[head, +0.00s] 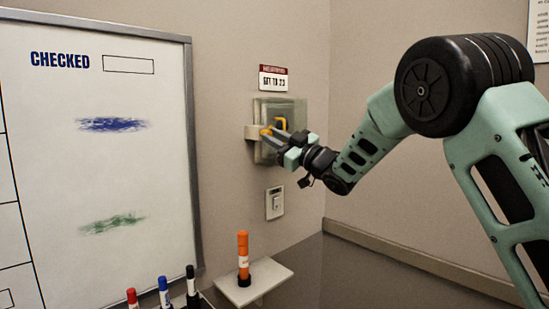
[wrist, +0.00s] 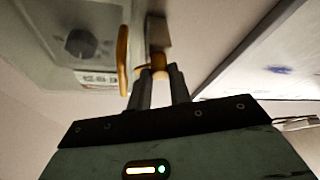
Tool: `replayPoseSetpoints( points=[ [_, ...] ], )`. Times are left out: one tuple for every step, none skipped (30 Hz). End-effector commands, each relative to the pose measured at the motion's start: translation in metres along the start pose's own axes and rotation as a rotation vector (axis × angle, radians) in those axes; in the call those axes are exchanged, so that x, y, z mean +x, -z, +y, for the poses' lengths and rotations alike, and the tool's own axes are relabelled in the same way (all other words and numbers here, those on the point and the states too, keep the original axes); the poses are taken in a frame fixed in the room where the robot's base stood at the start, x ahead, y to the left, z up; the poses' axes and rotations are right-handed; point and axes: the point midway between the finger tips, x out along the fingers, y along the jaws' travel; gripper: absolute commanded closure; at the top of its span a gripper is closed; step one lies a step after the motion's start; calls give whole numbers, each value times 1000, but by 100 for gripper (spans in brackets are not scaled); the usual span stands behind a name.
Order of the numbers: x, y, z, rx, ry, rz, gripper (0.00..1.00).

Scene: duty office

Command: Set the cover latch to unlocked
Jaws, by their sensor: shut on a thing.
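A clear cover (head: 292,108) sits over a box on the wall, below a small sign. A yellow handle (head: 282,123) stands out from the cover, and it also shows in the wrist view (wrist: 122,60). The cover latch is at the cover's left side, with a beige plate (head: 251,132) and an orange knob (wrist: 153,70). My gripper (head: 271,137) is shut on the orange latch knob, and its two fingers (wrist: 159,84) flank the knob in the wrist view. The fingers partly hide the knob. I cannot tell the latch's setting.
A sign (head: 273,79) is above the cover and a light switch (head: 275,203) below it. A whiteboard (head: 100,170) is at left. An orange marker (head: 243,256) stands on a small shelf (head: 262,280); several other pens stand at the bottom left.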

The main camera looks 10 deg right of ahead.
Motion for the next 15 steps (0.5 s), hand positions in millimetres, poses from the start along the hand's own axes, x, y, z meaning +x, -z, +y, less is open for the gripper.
replayPoseSetpoints(
  points=[
    [-3, -6, -2, -45, 16, 1, 100],
    [-3, -6, -2, -70, 28, 0, 100],
    [-3, -6, -1, -106, 42, 1, 100],
    [-3, -5, 0, -132, 52, 1, 100],
    [-3, -5, 0, -158, 64, 0, 100],
    [-2, -5, 0, -194, 78, 0, 100],
    [-2, -5, 0, -219, 89, 0, 100],
    [-2, -4, 0, -246, 101, 0, 100],
    [-2, -4, 1, -281, 115, -1, 100],
    [-2, -4, 1, -306, 126, -2, 100],
    [-2, -4, 2, -334, 137, -1, 100],
    [-1, -3, 2, -369, 152, -1, 100],
    [-1, -3, 2, -394, 162, -2, 100],
    [-1, -2, 2, -422, 174, -2, 100],
    [-1, -2, 3, -456, 189, -2, 100]
  ],
)
